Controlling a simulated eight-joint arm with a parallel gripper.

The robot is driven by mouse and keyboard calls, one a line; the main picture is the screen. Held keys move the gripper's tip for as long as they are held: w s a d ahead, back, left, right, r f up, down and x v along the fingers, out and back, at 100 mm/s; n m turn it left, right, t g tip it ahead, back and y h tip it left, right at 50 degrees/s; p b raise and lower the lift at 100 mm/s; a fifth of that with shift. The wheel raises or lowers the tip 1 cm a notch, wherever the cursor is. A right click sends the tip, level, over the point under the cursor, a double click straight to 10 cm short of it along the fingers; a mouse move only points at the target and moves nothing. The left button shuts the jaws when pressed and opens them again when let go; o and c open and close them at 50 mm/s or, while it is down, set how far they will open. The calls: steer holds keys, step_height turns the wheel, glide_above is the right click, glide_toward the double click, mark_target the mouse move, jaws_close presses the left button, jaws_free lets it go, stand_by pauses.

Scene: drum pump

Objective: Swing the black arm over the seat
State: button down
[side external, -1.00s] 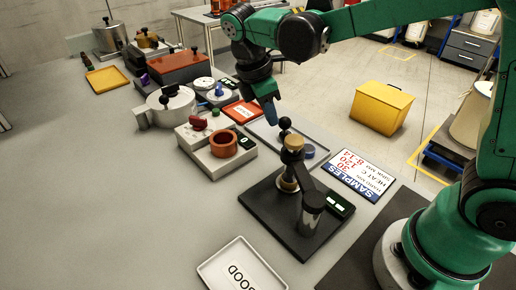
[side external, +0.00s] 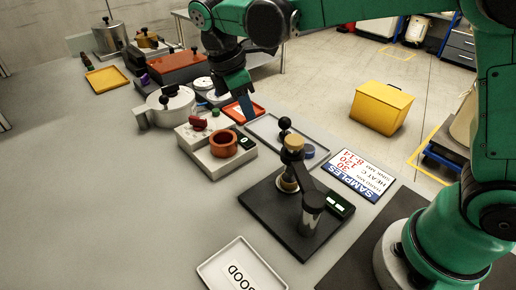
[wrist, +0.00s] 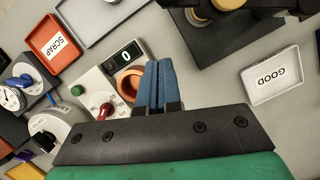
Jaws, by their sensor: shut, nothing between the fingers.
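The black arm (side external: 300,180) reaches from a dark post (side external: 311,217) on a black base plate (side external: 262,208). It carries a tan cylinder (side external: 292,143) and a black ball knob (side external: 285,123). The tan seat (side external: 288,184) shows just below the arm's outer end; in this view the arm looks in line over it, but exact alignment cannot be told. In the wrist view the base plate (wrist: 215,45) is partly cut off at the top. My gripper (side external: 247,108) is shut and empty, up and left of the knob, apart from it. Its blue fingers (wrist: 158,68) are pressed together.
A grey heater unit (side external: 210,160) with an orange ring (side external: 223,144) stands left of the base. A grey tray (side external: 265,128) lies behind it. A GOOD tray (side external: 240,270) is in front, a SAMPLES sign (side external: 357,174) to the right. The front left table is clear.

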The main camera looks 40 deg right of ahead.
steer(key=v, duration=0.9)
steer(key=shift+w, duration=0.25)
steer(key=shift+d, duration=0.15)
steer(key=s+d+f, duration=0.3)
steer(key=d+f, duration=0.2)
steer(key=f, duration=0.5)
steer(key=shift+s+d, duration=0.4)
